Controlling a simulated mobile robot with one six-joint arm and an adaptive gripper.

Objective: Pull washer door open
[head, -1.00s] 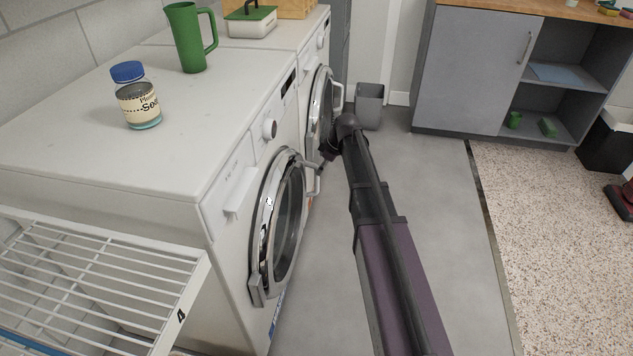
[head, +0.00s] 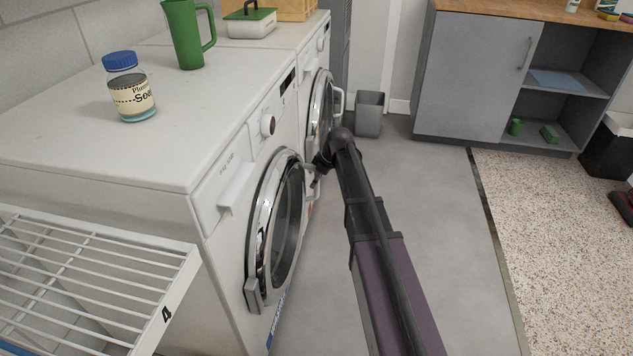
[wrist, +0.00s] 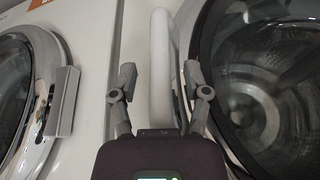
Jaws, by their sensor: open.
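The near white washer (head: 215,255) has a round glass door (head: 287,225) with a chrome rim, which looks shut. Its pale handle (head: 314,183) stands out on the side away from me. In the wrist view the handle (wrist: 160,65) is an upright white bar beside the dark drum window (wrist: 265,85). My gripper (wrist: 159,80) is open, with one finger on each side of the bar and gaps still showing. In the head view my gripper (head: 320,164) is small and dark at the handle, partly hidden by my arm.
A second front loader with its own round door (head: 320,105) stands just beyond. A soap jar (head: 133,98) and green jug (head: 186,35) stand on top. A wire rack (head: 85,280) is at the near left. A grey bin (head: 369,115) is on the floor. Floor right of my arm is clear.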

